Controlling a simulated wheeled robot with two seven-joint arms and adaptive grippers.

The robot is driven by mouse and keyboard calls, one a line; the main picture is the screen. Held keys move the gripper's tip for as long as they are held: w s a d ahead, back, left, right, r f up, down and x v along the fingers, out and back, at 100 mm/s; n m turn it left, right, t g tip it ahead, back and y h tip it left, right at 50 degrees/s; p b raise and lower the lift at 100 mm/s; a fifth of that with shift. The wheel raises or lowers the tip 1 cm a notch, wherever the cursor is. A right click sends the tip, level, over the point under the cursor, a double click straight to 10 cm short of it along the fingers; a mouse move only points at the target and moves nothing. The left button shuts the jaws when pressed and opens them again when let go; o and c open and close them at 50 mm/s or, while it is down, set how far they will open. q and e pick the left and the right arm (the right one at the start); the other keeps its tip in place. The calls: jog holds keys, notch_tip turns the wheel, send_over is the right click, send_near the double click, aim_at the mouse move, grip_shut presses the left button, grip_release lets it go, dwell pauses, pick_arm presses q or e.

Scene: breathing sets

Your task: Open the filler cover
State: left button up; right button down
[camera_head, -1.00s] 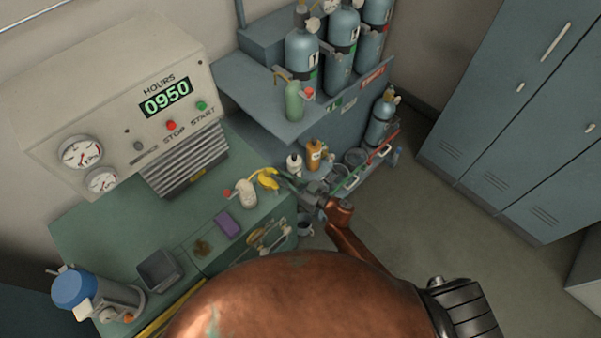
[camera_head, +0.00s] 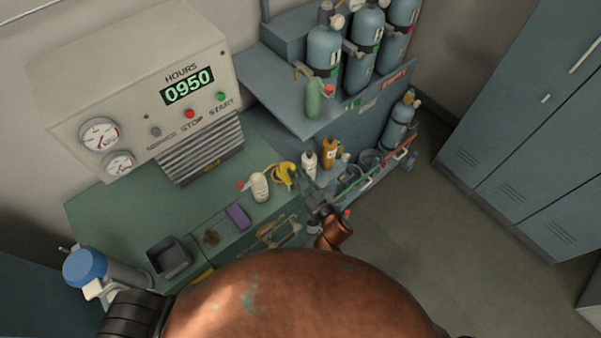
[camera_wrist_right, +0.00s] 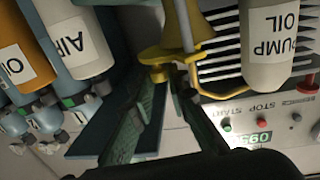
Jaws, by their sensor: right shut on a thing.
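The yellow filler fitting (camera_head: 284,174) stands at the right end of the green bench, beside a white bottle with a red cap. In the right wrist view its yellow cover (camera_wrist_right: 158,54) is a flat piece with a small yellow tab below it. My right gripper (camera_head: 303,190) reaches it from the right in the head view. In the wrist view the right gripper (camera_wrist_right: 160,78) has its dark green fingertips shut on that tab. I cannot tell how far the cover is tilted. My left gripper is not in view.
The pump oil bottle (camera_wrist_right: 278,45) stands close to the fitting. An orange bottle (camera_head: 330,152) and a white bottle (camera_head: 309,165) stand on the other side. The gauge panel (camera_head: 140,95) is behind the bench. The floor (camera_head: 440,240) at right is clear.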

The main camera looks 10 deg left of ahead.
jog(key=c, duration=1.9)
grip_release()
jog(key=v, duration=1.2)
jog(key=shift+d, duration=0.1)
